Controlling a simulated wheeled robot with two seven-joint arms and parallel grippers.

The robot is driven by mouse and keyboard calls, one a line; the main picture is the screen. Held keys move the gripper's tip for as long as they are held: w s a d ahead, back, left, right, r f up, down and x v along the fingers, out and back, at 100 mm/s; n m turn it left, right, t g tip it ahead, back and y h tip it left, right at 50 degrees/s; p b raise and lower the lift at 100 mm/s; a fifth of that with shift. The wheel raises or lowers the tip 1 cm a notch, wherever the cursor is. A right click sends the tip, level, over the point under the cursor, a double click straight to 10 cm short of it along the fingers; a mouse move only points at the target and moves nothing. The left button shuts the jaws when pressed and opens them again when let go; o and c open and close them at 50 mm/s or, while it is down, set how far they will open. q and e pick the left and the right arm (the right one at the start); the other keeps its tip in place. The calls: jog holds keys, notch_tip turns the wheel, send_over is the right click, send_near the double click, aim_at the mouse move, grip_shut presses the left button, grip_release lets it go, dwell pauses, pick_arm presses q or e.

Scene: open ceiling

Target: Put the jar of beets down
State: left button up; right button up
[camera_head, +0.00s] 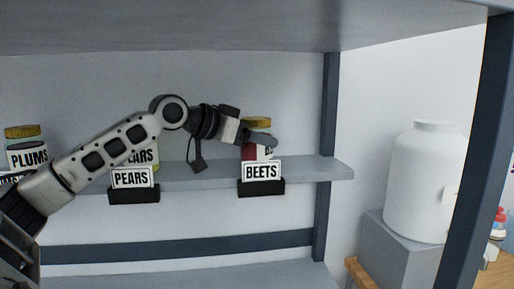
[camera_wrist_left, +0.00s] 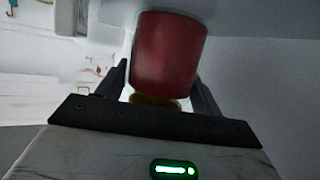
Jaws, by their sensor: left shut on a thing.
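The jar of beets (camera_head: 257,123) has a yellow lid and dark red contents, and it is at the shelf's right part, behind the BEETS sign (camera_head: 261,172). My left gripper (camera_head: 262,138) reaches in from the left and is shut on the jar, with a finger across its front. In the left wrist view the red jar (camera_wrist_left: 168,50) sits between the two dark fingers (camera_wrist_left: 160,88). The jar's lower part is hidden behind the sign in the head view, so I cannot tell whether its base touches the shelf. My right gripper is not in view.
The grey shelf (camera_head: 318,171) has a PEARS sign (camera_head: 132,178) with a jar behind it, partly covered by my arm. A PLUMS jar (camera_head: 25,150) stands at the far left. A dark post (camera_head: 327,110) rises right of the beets. A large white vessel (camera_head: 425,185) stands outside.

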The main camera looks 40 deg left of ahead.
pick_arm(q)
jog(key=shift+r, duration=0.1)
jog(key=o, duration=1.4)
jog(key=shift+f, duration=0.2)
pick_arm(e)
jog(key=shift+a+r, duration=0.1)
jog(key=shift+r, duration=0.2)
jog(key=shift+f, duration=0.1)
pick_arm(q)
jog(key=s+b, duration=0.1)
jog(key=b, duration=0.1)
jog(key=s+b, duration=0.1)
jog(key=shift+s+a+b, duration=0.15)
jog(key=shift+a+b, duration=0.25)
jog(key=b+v, duration=0.1)
jog(key=v, duration=0.2)
jog(key=b+v, duration=0.2)
jog(key=v, duration=0.1)
jog(key=r+b+v, duration=0.1)
jog(key=b+v, duration=0.1)
jog(key=v, duration=0.1)
jog(key=shift+s+r, duration=0.1)
jog(key=shift+s, duration=0.15)
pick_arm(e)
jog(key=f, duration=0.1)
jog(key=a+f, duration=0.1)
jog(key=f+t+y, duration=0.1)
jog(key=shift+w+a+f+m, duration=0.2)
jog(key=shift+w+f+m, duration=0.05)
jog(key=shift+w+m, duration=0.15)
